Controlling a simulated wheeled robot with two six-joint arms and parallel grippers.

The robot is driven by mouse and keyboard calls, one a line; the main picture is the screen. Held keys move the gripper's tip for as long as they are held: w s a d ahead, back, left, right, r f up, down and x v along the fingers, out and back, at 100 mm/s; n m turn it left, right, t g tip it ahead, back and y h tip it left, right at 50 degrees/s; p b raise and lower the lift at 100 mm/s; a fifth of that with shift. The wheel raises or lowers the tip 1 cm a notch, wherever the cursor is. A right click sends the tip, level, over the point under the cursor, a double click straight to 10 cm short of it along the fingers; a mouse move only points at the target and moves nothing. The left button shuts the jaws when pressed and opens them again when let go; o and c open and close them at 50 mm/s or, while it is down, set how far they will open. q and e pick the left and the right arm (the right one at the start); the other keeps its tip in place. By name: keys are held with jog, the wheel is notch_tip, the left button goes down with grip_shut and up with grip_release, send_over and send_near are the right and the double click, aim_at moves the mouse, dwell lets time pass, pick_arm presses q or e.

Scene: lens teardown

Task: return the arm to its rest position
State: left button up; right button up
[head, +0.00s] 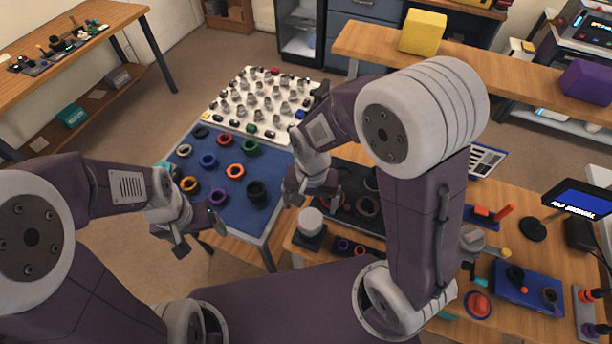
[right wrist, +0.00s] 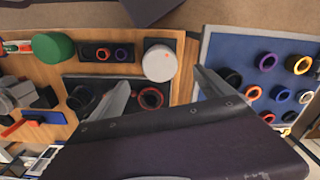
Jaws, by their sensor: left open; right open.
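My right arm reaches over the wooden bench from the right in the head view. Its gripper (head: 308,192) is above the gap between the blue mat and the bench. In the right wrist view its two fingers are spread apart with nothing seen between them, over the edge of a dark tray (right wrist: 150,82). My left gripper (head: 198,232) hangs at the lower left of the blue mat, beside its edge, with its jaws apart and empty. Part of the bench is hidden behind my right arm.
A white-topped round piece (head: 311,221) stands near my right gripper.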

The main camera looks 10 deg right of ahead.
jog(key=s+d+r+n+t, duration=0.1)
jog(key=s+d+n, duration=0.2)
jog(key=d, duration=0.5)
jog(key=shift+s+d+r+n, duration=0.15)
jog(key=shift+d+r+n, duration=0.1)
jog(key=shift+n, duration=0.05)
jog(key=shift+d, duration=0.1)
jog(key=shift+s, duration=0.15)
